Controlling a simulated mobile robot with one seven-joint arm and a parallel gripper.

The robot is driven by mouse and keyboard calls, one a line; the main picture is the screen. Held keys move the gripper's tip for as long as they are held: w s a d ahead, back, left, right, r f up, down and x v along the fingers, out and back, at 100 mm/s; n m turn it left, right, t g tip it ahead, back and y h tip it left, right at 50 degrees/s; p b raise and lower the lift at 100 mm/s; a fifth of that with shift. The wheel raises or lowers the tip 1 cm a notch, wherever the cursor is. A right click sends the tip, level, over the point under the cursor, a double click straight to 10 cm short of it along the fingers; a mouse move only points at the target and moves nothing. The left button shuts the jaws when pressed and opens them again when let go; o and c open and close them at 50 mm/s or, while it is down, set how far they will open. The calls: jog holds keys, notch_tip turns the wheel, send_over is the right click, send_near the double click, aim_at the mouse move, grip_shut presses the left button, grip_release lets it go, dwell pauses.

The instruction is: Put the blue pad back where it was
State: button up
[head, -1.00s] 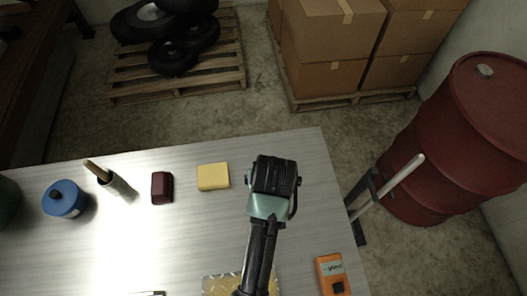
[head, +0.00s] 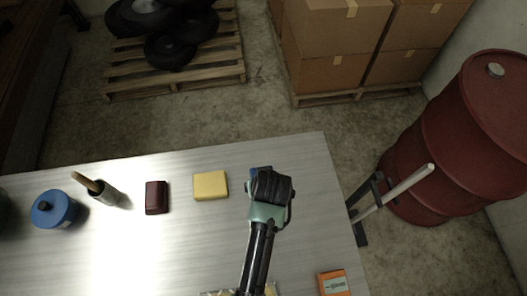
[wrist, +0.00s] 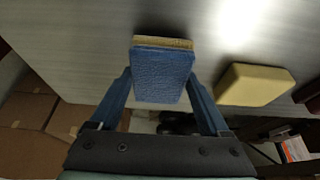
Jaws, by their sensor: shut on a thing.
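The blue pad (wrist: 162,75) has a textured blue face and a tan layer along its far edge. In the wrist view it sits between the two fingers of my gripper (wrist: 160,80), which is shut on it. In the head view only a sliver of the blue pad (head: 256,170) shows past the dark wrist of my arm. My gripper is over the right part of the table, to the right of a yellow block (head: 210,185). The wrist hides the fingers in the head view. I cannot tell whether the pad touches the table.
A red drum (head: 450,140) stands off the right edge. Table around the pad looks clear.

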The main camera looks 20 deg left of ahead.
jog(key=shift+f, duration=0.45)
jog(key=shift+f, duration=0.15)
jog(key=o, duration=1)
jog(key=v, duration=1.2)
